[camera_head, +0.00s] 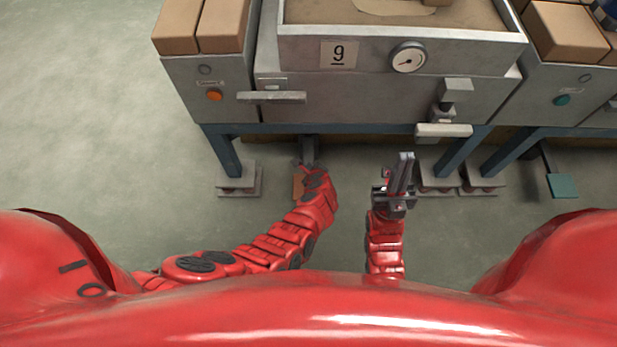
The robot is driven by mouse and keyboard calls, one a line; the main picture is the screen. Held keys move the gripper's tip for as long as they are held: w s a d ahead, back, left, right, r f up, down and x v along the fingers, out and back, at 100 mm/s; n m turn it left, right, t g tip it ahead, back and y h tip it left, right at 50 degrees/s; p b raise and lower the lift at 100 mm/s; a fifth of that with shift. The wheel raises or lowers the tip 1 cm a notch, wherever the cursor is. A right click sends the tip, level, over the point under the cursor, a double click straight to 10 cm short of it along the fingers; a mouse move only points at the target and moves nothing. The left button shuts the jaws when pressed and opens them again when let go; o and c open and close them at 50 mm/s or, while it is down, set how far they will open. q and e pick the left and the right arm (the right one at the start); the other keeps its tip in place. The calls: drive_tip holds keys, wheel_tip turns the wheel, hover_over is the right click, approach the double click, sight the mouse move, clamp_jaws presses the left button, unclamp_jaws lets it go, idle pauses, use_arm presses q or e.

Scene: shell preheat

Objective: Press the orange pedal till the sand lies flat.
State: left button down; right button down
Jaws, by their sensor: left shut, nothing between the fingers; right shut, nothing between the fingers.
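The orange pedal (298,183) sits low in front of the middle machine, at the end of a dark lever (308,148). My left arm reaches over it and covers most of it. My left gripper (312,172) is shut and empty at the pedal, mostly hidden by its own wrist; I cannot tell whether it touches. The brown sand (463,14) fills the tray marked 9 (300,48), with a paler patch at the top edge of the picture. My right gripper (405,160) is shut and empty, to the right of the pedal and apart from it.
A round gauge (408,57) and grey handles (272,97) are on the machine's front. An orange button (214,95) is at left. A teal pedal (563,186) stands at the right machine. Blue legs (222,150) stand on grey feet. The floor at left is clear.

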use_arm(q)
drive_tip(key=shift+f+b, duration=0.45)
drive_tip(key=shift+f, duration=0.6)
idle(1.2)
drive_tip(key=shift+f, duration=0.35)
